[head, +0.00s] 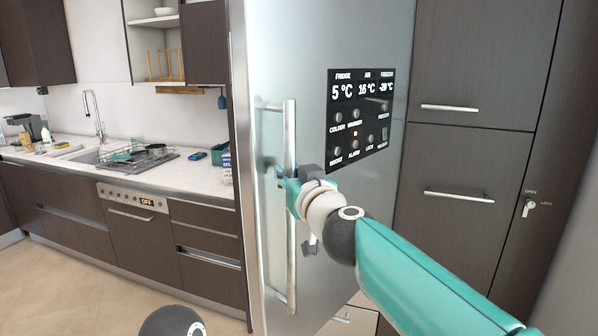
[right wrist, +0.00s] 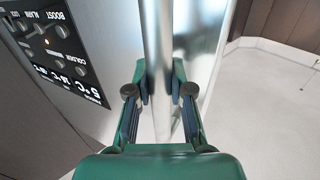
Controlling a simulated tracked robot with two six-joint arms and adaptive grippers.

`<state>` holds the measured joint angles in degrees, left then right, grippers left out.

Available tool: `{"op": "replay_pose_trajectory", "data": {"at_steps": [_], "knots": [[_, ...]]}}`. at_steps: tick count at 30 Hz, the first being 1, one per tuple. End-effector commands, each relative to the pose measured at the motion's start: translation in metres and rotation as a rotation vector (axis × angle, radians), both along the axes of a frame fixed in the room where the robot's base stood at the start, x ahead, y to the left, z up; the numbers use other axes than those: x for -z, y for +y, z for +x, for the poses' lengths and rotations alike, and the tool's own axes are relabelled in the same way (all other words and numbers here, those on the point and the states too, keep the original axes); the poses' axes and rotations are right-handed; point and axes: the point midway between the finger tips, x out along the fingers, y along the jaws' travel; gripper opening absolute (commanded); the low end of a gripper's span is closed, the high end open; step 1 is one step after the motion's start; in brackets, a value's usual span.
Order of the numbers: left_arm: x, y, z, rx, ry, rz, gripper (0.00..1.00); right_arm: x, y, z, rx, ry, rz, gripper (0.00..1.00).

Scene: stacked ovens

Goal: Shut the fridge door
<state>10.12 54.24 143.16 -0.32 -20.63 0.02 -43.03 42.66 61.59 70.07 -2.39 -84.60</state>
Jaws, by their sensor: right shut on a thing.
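The tall silver fridge door (head: 350,210) fills the middle of the head view, with its side edge facing left. How far it stands open I cannot tell. Its long vertical bar handle (head: 291,255) is near the left edge. My right gripper (head: 288,187) is at the middle of this handle. In the right wrist view, my right gripper (right wrist: 160,88) has one finger on each side of the handle (right wrist: 156,35) and is shut on it. The fridge's inside is hidden. My left gripper is out of view.
A black control panel (head: 358,120) is on the door's front. Dark cabinets (head: 480,80) stand to the right. A counter (head: 75,150) with a sink, a dish rack (head: 137,158) and drawers below runs along the left. Floor (head: 70,285) is clear at the lower left.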

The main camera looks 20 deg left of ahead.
Motion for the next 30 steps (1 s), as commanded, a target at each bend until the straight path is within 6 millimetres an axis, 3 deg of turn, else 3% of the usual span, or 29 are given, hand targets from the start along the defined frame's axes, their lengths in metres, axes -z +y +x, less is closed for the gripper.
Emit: {"op": "replay_pose_trajectory", "data": {"at_steps": [12, 13, 17, 30], "knots": [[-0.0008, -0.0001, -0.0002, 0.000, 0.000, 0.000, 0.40, 0.0010, 0.0008, 0.0014, 0.003, 0.000, 0.000, 0.00], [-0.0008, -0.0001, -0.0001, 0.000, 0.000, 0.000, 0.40, 0.0010, 0.0008, 0.0014, 0.003, 0.000, 0.000, 0.26], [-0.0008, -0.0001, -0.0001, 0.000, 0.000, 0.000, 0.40, 0.0008, 0.0005, 0.0014, 0.003, 0.000, 0.000, 0.47], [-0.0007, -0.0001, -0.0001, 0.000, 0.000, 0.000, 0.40, 0.0001, -0.0002, 0.0013, 0.003, 0.000, 0.001, 0.47]]}}
